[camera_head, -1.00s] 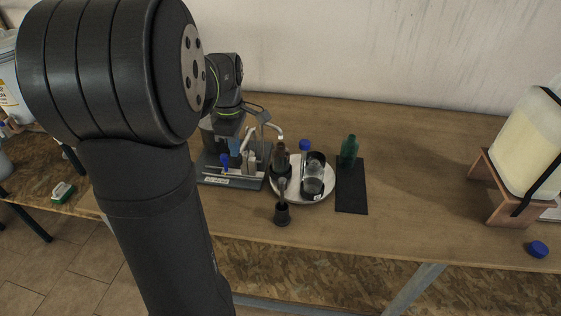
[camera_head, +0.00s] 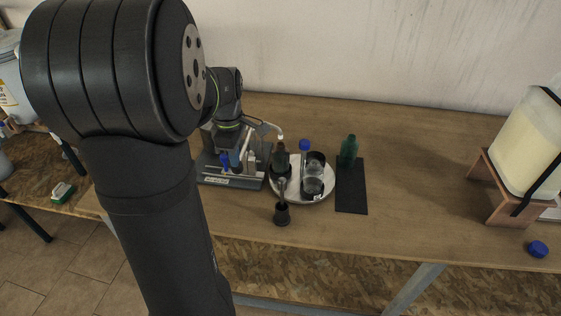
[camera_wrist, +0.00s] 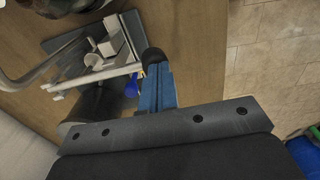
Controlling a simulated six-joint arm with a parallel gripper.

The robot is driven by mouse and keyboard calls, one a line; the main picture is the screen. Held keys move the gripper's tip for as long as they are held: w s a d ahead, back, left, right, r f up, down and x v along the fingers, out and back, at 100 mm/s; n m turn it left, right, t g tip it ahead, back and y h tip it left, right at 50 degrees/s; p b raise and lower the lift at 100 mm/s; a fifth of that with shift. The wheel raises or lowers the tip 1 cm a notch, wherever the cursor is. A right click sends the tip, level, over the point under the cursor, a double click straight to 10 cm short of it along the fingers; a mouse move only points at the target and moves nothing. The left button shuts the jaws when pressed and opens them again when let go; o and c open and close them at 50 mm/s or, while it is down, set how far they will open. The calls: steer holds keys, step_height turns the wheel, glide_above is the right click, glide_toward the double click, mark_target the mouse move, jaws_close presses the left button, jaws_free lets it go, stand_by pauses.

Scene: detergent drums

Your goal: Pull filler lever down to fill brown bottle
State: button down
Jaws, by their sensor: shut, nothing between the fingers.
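The brown bottle (camera_head: 280,158) stands upright on the right side of the filler, below the end of its curved metal spout (camera_head: 270,127). The filler's grey base plate (camera_head: 230,181) lies on the wooden table. A blue part (camera_head: 224,160) of the filler stands near my gripper (camera_head: 236,157) and also shows in the wrist view (camera_wrist: 131,88). I cannot tell for sure which piece is the lever. My gripper, with blue fingers, also shows in the wrist view (camera_wrist: 155,65). It is shut and empty, low over the filler's left part, its fingers pointing down. My arm hides part of the filler.
A round metal tray (camera_head: 323,198) holds a clear jar (camera_head: 313,178) and a blue-capped item (camera_head: 304,146). A black holder (camera_head: 282,214) stands in front. A yellowish canister (camera_head: 525,145) stands far right.

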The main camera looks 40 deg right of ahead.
stand_by(0.5)
steer(key=shift+w+d+r, duration=0.2)
steer(key=shift+r, duration=0.65)
steer(key=shift+w+d+r, duration=0.15)
steer(key=shift+r, duration=1.55)
step_height(320, 180, up, 4)
steer(key=shift+f, duration=0.1)
